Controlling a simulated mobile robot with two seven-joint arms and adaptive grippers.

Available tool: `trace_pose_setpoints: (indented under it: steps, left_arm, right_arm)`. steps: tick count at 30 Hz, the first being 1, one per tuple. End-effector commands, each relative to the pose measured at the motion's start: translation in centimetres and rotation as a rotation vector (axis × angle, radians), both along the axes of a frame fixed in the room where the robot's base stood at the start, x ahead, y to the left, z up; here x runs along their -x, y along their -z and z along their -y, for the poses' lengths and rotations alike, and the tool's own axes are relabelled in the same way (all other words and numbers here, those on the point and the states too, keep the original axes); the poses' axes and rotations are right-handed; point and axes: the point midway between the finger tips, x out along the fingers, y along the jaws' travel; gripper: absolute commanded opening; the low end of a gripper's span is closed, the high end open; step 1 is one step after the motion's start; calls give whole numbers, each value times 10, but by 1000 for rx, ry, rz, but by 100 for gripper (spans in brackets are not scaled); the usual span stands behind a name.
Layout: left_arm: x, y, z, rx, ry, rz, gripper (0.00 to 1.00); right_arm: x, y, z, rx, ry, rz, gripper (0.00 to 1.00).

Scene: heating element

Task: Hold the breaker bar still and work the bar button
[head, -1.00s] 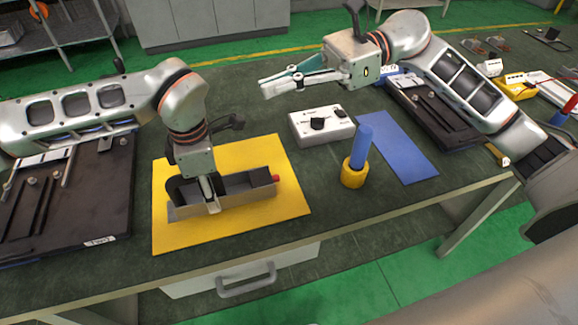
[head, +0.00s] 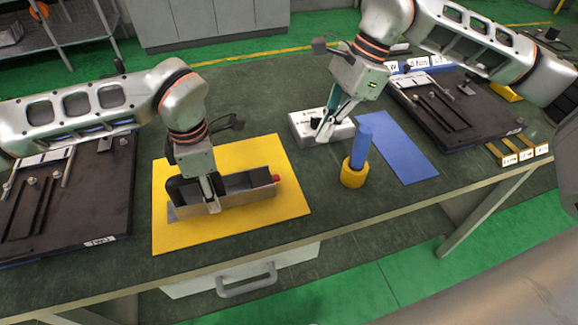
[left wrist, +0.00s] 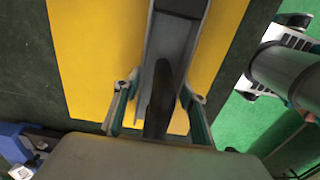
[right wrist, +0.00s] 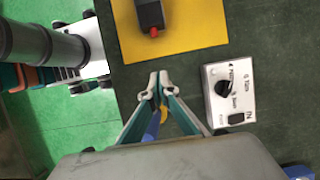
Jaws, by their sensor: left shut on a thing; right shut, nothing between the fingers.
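The breaker bar (head: 235,203), a grey metal channel with a black part, lies on the yellow mat (head: 286,157). Its red bar button (head: 276,178) is at the right end. The button also shows at the bar's tip in the right wrist view (right wrist: 154,32). My right gripper (head: 323,138) is shut and empty, pointing down by the white control box, apart from the button.
The white control box (head: 301,126) with a black knob stands behind the right fingertips. A blue rod (head: 361,143) stands upright in a yellow holder (head: 353,177), close to the right gripper. A blue mat (head: 405,155) lies right of it. Dark fixture boards flank both sides.

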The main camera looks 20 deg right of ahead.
Motion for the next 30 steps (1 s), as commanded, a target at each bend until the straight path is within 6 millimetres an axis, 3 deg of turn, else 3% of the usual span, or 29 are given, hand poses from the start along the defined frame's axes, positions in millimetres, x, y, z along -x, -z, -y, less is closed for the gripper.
trace_pose_setpoints:
  steps: [8, 22, 30]
  left_arm:
    - [0, -1, 0, 1, 0, 1, 0]
    - [0, -1, 0, 1, 0, 1, 0]
    - [0, -1, 0, 1, 0, 1, 0]
  right_arm:
    - [1, 12, -6, -2, -3, -2, 0]
    - [1, 94, -39, -3, -3, -3, 0]
    - [0, 93, -72, -4, -3, 0, 0]
